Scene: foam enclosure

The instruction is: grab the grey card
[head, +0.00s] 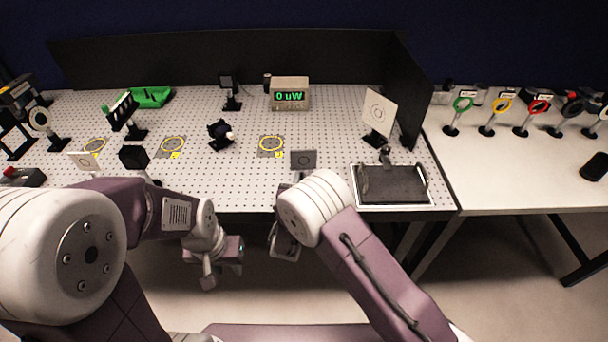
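The grey card (303,159) is a small dark grey rectangle standing near the front edge of the perforated table, left of the black tray. Its lower mount is partly hidden behind my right arm. My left gripper (222,268) hangs in front of the table edge, below and left of the card, apart from it. My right gripper (285,242) is below the card in the picture, in front of the table edge and partly covered by its own arm. Neither gripper touches the card. Their finger gaps are not clear.
The black tray (393,186) lies at the table's front right. A white card (379,112) stands behind it. A meter (289,93) reads 0 uW at the back. A black block (133,157) stands front left. The right bench (500,165) holds several coloured rings.

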